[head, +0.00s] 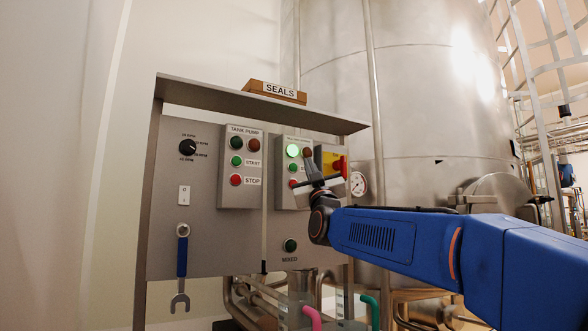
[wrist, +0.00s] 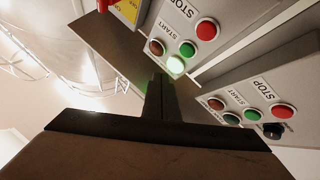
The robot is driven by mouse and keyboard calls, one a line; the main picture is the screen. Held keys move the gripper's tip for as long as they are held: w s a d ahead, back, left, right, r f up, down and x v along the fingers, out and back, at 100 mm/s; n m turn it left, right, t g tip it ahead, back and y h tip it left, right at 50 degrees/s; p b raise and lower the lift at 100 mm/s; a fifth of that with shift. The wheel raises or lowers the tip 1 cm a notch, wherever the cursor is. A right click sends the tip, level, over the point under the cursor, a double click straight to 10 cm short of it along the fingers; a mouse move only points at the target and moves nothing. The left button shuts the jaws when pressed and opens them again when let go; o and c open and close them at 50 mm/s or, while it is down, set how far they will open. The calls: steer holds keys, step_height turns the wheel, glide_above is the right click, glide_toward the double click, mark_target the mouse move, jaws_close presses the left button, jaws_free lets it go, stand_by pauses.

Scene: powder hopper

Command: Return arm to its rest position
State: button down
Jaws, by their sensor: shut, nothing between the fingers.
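My blue arm (head: 380,240) reaches in from the right in the head view. My gripper (head: 312,165) is at its end, in front of the right-hand button box (head: 289,185) on the grey control panel (head: 205,255). The fingers are together with nothing between them. In the wrist view the shut fingers (wrist: 158,85) point toward the panel, close to a lit green lamp (wrist: 176,66). That lamp also glows in the head view (head: 292,150). The gripper partly hides the lower buttons of this box. I cannot tell whether the fingertips touch anything.
A yellow and red switch (head: 333,162) is right beside my gripper. A shelf (head: 250,105) with the seals box (head: 276,92) juts out above. A wrench (head: 181,265) hangs at left. A large steel tank (head: 420,110) stands behind. Pipes run below the panel.

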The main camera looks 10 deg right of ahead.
stand_by(0.4)
steer(key=s+d+f+g, duration=0.1)
steer(key=s+f+g, duration=0.3)
steer(key=f, duration=0.8)
steer(key=s+d+f+g+y, duration=0.1)
steer(key=s+f+g, duration=0.3)
steer(key=f, duration=0.7)
steer(key=s+d+f+g, duration=0.1)
steer(key=s+f+g, duration=0.25)
steer(key=f, duration=0.85)
steer(key=s+d+f+m+g, duration=0.1)
steer(key=s+f+g, duration=0.2)
steer(key=s+f, duration=0.7)
steer(key=s+d+f+m+g, duration=0.1)
steer(key=s+f+g, duration=0.3)
steer(key=s+f, duration=0.6)
steer(key=s+d+f+m+g+h, duration=0.1)
steer(key=s+f+g, duration=0.2)
steer(key=s+f, duration=0.7)
steer(key=shift+d+f+m, duration=0.35)
steer(key=shift+f+m, duration=0.05)
steer(key=shift+f, duration=0.5)
